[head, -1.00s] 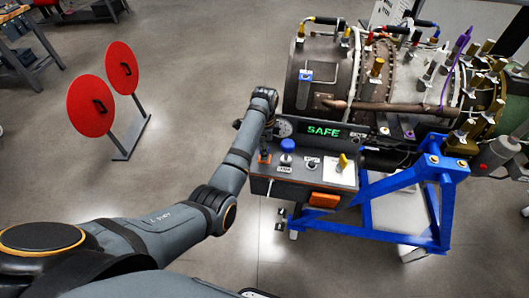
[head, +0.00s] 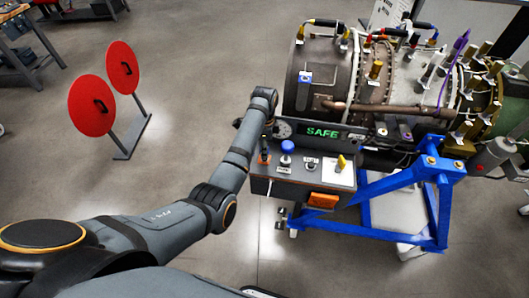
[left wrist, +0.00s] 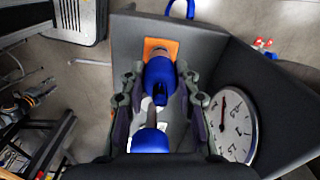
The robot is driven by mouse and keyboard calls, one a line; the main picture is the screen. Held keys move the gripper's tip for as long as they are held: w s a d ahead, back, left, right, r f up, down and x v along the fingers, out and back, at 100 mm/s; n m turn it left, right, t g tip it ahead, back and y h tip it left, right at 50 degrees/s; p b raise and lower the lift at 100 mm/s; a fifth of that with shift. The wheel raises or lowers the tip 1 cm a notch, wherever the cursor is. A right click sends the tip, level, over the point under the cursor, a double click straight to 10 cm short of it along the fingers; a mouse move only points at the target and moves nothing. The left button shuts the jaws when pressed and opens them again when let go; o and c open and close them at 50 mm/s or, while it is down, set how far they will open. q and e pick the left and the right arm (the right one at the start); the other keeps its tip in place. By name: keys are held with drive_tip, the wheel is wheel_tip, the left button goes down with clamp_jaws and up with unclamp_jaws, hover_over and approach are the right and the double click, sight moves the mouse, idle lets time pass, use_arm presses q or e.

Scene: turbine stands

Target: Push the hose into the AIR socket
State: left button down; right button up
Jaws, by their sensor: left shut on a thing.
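My left gripper (head: 265,144) is at the left end of the dark control panel (head: 268,187) on the turbine stand. In the left wrist view, my left gripper (left wrist: 158,88) has its fingers on either side of a blue hose end (left wrist: 158,75) and is shut on it. The hose end points at an orange plate (left wrist: 152,43), with a short metallic part between them. I cannot tell how deep it sits in the socket. The orange plate also shows in the head view (head: 264,159). The AIR lettering is not readable. My right gripper is out of view.
A round gauge (left wrist: 233,125) is close beside my left gripper. The panel also bears a blue knob (head: 287,147), a yellow lever (head: 341,162) and a lit SAFE display (head: 322,132). The turbine (head: 325,75) stands behind, on a blue frame (head: 437,200). Red discs (head: 91,105) stand left.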

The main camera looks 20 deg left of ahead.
use_arm(q)
wheel_tip(320, 180, up, 3)
drive_tip(key=p, duration=0.3)
idle(0.4)
